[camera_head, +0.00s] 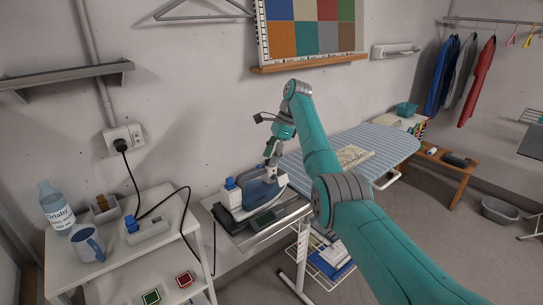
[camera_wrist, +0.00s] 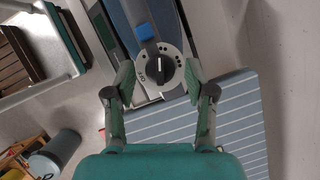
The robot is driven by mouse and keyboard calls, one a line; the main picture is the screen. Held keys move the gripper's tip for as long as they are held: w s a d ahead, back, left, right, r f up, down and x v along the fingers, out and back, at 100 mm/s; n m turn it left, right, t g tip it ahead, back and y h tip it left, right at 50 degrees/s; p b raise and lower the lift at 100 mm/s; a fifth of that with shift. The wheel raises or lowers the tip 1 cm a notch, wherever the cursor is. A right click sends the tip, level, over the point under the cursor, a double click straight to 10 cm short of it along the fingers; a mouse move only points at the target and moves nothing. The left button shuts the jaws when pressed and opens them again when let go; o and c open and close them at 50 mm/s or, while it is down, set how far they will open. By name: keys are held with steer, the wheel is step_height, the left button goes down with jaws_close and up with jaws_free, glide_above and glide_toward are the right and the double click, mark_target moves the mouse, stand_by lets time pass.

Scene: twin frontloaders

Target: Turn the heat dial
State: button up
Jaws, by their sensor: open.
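The heat dial (camera_wrist: 160,68) shows in the wrist view as a dark round knob with a pale pointer line, on a light plate with marks around it. It is on the blue and grey iron (camera_head: 259,193), which sits on a stand at the end of the ironing board. My gripper (camera_wrist: 159,75) is open, with one finger to each side of the dial in the picture. I cannot tell whether a finger touches it. In the head view my gripper (camera_head: 271,158) is over the iron and hides part of it; the dial cannot be made out there.
The striped ironing board (camera_head: 375,143) stretches to the right, with a folded cloth (camera_head: 352,157) on it. A black cord (camera_head: 137,190) runs from the wall socket.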

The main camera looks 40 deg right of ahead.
jaws_close()
steer(key=shift+m, duration=0.3)
steer(key=m+t, duration=0.1)
steer(key=m, duration=0.1)
steer(key=shift+s+m, duration=0.1)
steer(key=shift+m, duration=0.2)
steer(key=m+h, duration=0.1)
steer(key=m, duration=0.1)
steer(key=m+t, duration=0.1)
steer(key=m, duration=0.1)
steer(key=shift+s+a+m+h, duration=0.1)
steer(key=shift+a+m+h, duration=0.05)
steer(key=shift+m+h, duration=0.2)
steer(key=m+h, duration=0.1)
steer(key=m, duration=0.1)
steer(key=m+t+h, duration=0.1)
steer(key=m, duration=0.2)
steer(key=shift+a+m, duration=0.15)
steer(key=shift+m, duration=0.2)
steer(key=shift+m+h, duration=0.25)
steer(key=shift+m, duration=0.05)
